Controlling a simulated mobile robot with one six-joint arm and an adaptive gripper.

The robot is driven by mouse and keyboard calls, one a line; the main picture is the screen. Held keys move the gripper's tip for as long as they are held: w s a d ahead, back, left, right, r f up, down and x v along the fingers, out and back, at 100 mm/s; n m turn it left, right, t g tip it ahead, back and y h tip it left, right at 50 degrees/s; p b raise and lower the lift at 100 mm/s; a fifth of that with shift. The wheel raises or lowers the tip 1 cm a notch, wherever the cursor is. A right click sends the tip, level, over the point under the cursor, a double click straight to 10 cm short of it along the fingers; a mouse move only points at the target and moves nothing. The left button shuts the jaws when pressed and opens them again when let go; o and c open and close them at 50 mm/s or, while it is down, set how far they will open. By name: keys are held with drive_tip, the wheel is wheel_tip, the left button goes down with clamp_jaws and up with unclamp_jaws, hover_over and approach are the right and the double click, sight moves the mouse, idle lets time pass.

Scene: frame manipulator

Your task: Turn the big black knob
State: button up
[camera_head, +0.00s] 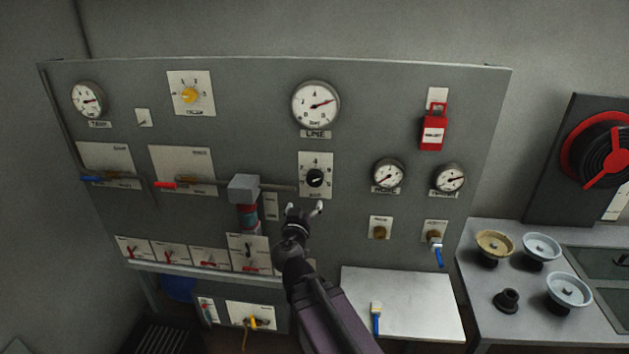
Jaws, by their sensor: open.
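The black knob (315,178) sits on a white numbered plate (304,189) in the middle of the grey panel, under the large gauge marked LINE. My gripper (304,209) is below the knob in the picture, its fingers pointing up toward the panel. The fingers are spread open with nothing between them. The gripper appears apart from the knob, but the exact depth gap cannot be told.
A grey block with a horizontal rod (243,188) sticks out left of the knob. Several gauges, a yellow knob (190,96) and a red lockout (433,133) are on the panel. A white shelf (405,300) lies below right. Handwheels (541,247) stand on the right bench.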

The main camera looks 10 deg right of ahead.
sight(314, 179)
drive_tip(key=shift+w, duration=0.1)
idle(0.3)
drive_tip(key=x, duration=1.3)
drive_tip(key=shift+w+d, duration=0.2)
drive_tip(key=shift+w, duration=0.1)
drive_tip(key=c, duration=1)
